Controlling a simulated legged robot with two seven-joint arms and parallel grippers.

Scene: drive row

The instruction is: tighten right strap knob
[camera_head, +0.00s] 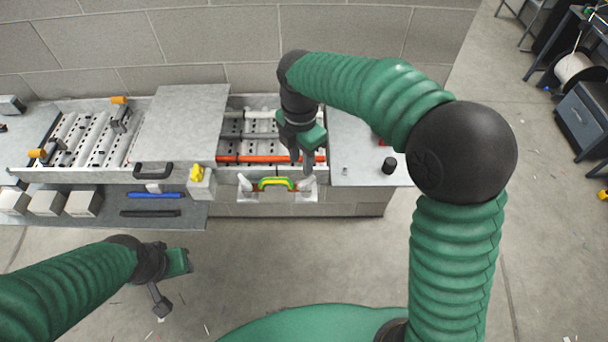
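My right gripper (301,160) points down over the right part of the drive row, in front of the orange-red strap (240,158) that runs across the bay. Its fingers show small and dark, and I cannot tell whether they are apart or closed on anything. No strap knob can be made out clearly at the strap's right end, where the gripper covers the view. A black round knob (389,165) stands on the grey plate to the right, apart from the gripper. My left gripper (170,281) is open and empty over the floor, in front of the bench.
A green-and-yellow handle (276,183) is on the front of the bay. A grey cover plate (182,122) with a black handle lies to the left, beside rollers (85,135). A yellow-topped block (201,181) and a blue bar (156,195) sit on the front shelf. A block wall stands behind.

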